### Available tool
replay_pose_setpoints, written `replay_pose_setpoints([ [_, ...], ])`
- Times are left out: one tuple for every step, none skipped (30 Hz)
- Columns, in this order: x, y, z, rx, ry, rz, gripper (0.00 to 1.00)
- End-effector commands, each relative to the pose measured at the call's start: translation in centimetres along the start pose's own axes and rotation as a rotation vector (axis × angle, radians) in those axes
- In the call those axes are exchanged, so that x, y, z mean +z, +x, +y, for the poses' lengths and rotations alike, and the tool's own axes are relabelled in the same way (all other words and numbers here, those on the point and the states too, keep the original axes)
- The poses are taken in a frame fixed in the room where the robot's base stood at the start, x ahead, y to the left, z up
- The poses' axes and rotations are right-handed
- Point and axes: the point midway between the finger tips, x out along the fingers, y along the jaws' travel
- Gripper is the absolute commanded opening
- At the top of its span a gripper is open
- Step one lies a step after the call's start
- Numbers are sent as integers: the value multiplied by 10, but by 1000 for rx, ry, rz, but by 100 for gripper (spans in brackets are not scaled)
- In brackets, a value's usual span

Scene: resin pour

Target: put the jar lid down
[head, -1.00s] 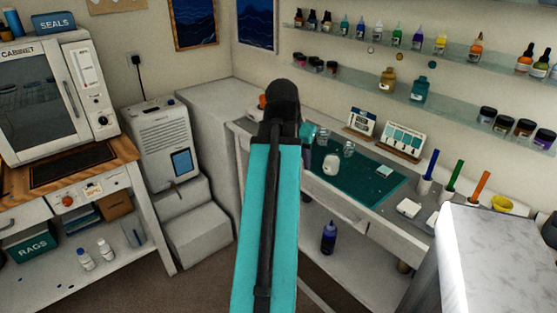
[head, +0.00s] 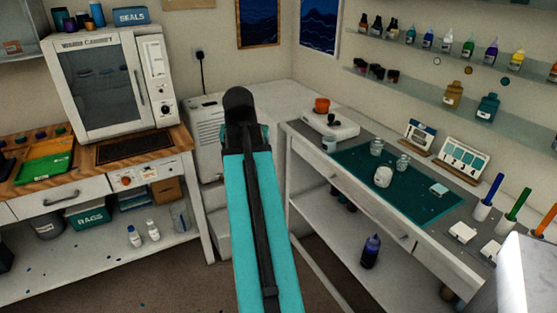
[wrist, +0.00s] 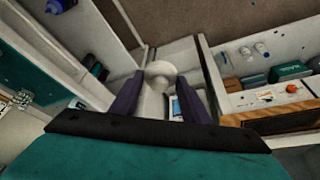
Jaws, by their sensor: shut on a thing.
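A pale round thing, seemingly the jar lid (wrist: 160,72), is between the two dark purple fingers of my gripper (wrist: 160,92) in the wrist view. The gripper is shut on it and holds it in the air, with the floor area and white furniture beyond. In the head view my arm hides the gripper and the lid. A small white jar (head: 383,176) stands on the dark green mat (head: 430,205) of the right workbench, with two clear glass jars (head: 376,146) beside it.
A wooden-topped bench (head: 125,150) with a white cabinet (head: 100,80) stands at left, a green tray (head: 45,168) on it. A white machine (head: 203,135) is behind my arm. Pen holders (head: 481,211) crowd the right bench's near end. The mat's front part is clear.

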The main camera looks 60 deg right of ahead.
Motion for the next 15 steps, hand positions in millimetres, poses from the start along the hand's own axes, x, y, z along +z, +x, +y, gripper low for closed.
replay_pose_setpoints([
  [2,0,-17,-13,-32,0,21],
  [4,0,-27,-20,-50,0,21],
  [6,0,-39,-30,-73,-1,21],
  [8,0,-48,-37,-92,-1,21],
  [10,-1,-57,-44,-110,0,21],
  [13,-1,-69,-54,-134,0,21],
  [15,-1,-78,-62,-152,0,21],
  [18,-2,-87,-69,-170,0,21],
  [21,-2,-99,-79,-193,0,21],
  [24,-3,-108,-87,-211,0,21],
  [27,-3,-117,-94,-229,0,21],
  [31,-4,-129,-103,-253,0,21],
  [34,-4,-138,-110,-271,0,21],
  [37,-5,-147,-118,-289,0,21],
  [42,-6,-158,-127,-312,0,21],
])
